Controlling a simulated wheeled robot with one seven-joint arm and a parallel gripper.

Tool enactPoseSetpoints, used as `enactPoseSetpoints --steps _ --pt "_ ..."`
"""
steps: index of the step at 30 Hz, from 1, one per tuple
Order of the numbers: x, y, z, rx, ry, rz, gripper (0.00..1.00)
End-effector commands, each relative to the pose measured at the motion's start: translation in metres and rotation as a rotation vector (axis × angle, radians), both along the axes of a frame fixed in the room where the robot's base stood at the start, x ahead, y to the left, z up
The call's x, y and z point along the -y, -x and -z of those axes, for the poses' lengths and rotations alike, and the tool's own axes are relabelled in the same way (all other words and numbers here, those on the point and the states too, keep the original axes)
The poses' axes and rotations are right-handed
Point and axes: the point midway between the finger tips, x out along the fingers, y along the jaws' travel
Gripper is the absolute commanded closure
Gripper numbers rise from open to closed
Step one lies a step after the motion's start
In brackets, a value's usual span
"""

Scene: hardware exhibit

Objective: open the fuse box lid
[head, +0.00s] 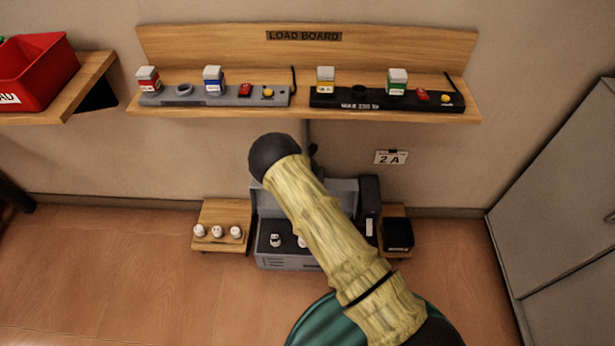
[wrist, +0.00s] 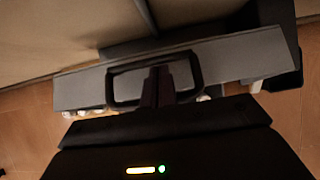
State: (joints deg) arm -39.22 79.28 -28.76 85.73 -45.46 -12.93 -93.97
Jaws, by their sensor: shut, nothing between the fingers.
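The grey fuse box (head: 290,262) stands low by the wall in the head view, with white fuses (head: 275,240) showing inside. Its grey lid (head: 345,190) is raised at the back; my arm hides part of it, and its exact angle is unclear. In the wrist view the lid (wrist: 235,58) spans the picture as a tilted grey panel with a black loop handle (wrist: 125,84). My gripper (wrist: 157,78) is shut and empty, its fingers overlapping the handle loop. I cannot tell whether they touch it. My arm hides the gripper in the head view.
A small wooden stand (head: 222,215) with white fuses is left of the box. A black block (head: 398,234) sits on wood at its right. Above, the load board shelf (head: 300,112) juts from the wall. A grey cabinet (head: 560,200) stands right. The floor at left is clear.

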Motion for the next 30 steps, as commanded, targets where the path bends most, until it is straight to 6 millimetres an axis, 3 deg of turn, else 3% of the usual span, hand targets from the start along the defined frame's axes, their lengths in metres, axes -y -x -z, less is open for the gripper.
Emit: enactPoseSetpoints --steps 1,7,14,30 --pt "0.000 -0.009 -0.006 0.020 -0.006 0.000 1.00" --pt "0.001 -0.010 -0.007 0.021 -0.007 0.002 1.00" --pt "0.001 0.001 -0.021 0.016 -0.004 0.001 1.00" --pt "0.000 0.060 -0.105 0.008 -0.003 0.001 1.00"
